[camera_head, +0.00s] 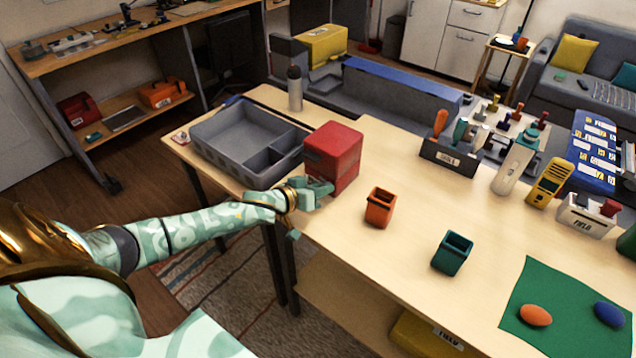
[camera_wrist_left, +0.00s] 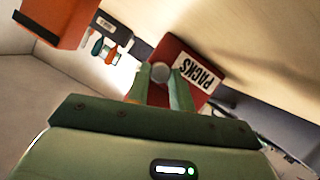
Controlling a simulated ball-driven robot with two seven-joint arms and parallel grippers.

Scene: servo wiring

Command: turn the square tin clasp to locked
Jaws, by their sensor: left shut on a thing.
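The square tin (camera_head: 334,150) is a red box near the left edge of the wooden table, beside the grey tray. In the left wrist view, the tin (camera_wrist_left: 184,52) shows a face with a white label reading PACKS. A round grey clasp knob (camera_wrist_left: 160,71) lies between the fingertips of my left gripper (camera_wrist_left: 161,84). In the head view, my left gripper (camera_head: 322,188) is at the tin's near side, and the clasp is hidden there. The gripper is shut on the clasp. I cannot tell which way the clasp is turned. My right gripper is in neither view.
A grey divided tray (camera_head: 215,165) stands left of the tin. An orange cup (camera_head: 380,209) and a teal cup (camera_head: 452,254) stand to the right. A grey bottle (camera_head: 295,88) is behind. The table between the cups and the green mat (camera_head: 565,290) is clear.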

